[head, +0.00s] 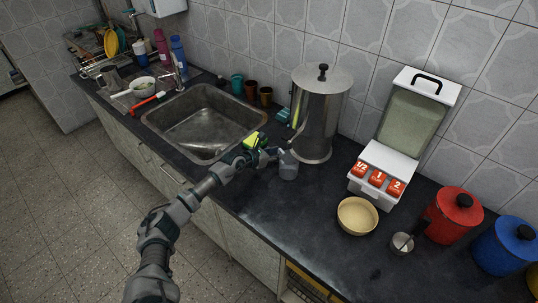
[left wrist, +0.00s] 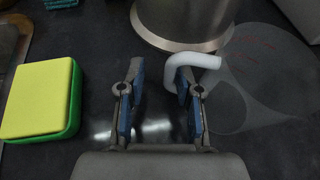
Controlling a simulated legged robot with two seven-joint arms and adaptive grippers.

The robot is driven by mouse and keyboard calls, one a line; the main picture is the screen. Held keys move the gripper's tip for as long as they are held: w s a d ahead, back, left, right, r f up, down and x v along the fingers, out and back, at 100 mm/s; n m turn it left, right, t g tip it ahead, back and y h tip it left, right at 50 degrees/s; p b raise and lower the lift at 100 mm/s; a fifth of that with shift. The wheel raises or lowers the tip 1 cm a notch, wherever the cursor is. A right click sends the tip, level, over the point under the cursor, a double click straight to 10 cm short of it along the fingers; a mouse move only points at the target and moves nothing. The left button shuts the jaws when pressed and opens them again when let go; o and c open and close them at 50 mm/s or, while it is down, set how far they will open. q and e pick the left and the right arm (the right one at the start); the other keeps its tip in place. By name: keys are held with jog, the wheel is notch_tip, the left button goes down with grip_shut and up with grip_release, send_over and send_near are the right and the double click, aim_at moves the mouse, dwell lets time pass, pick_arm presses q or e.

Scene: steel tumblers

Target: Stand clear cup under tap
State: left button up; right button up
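A clear cup (head: 288,168) stands on the dark counter in front of a tall steel container (head: 318,115). In the left wrist view the cup (left wrist: 262,85) is see-through, with a white handle (left wrist: 203,60) pointing toward my gripper. My left gripper (head: 272,154) is beside the cup on its handle side. In the wrist view my left gripper (left wrist: 158,100) is open, its fingers apart, and the handle overlaps the right finger; contact is unclear. The container's lower part also shows there (left wrist: 185,18). A sink tap (head: 177,72) stands behind the sink. My right gripper is out of view.
A yellow-green sponge (left wrist: 40,100) lies left of my gripper. The sink (head: 203,122) is farther left. A white dispenser (head: 385,165), a cream bowl (head: 357,216), a red canister (head: 453,215) and a blue canister (head: 507,246) stand right.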

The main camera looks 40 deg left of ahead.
pick_arm(q)
jog(key=p+v, duration=0.1)
jog(key=v, duration=0.2)
jog(key=shift+s+a+r, duration=0.25)
jog(key=shift+s, duration=0.05)
jog(key=v, duration=0.2)
jog(key=p+v, duration=0.1)
jog(key=v, duration=0.3)
jog(key=shift+s+d, duration=0.3)
jog(key=shift+s+a+r+p, duration=0.2)
jog(key=shift+s+p, duration=0.1)
jog(key=shift+s, duration=0.1)
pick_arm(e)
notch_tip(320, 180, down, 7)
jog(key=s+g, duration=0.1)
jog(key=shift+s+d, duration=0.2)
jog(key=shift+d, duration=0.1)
pick_arm(q)
jog(key=shift+a, duration=0.15)
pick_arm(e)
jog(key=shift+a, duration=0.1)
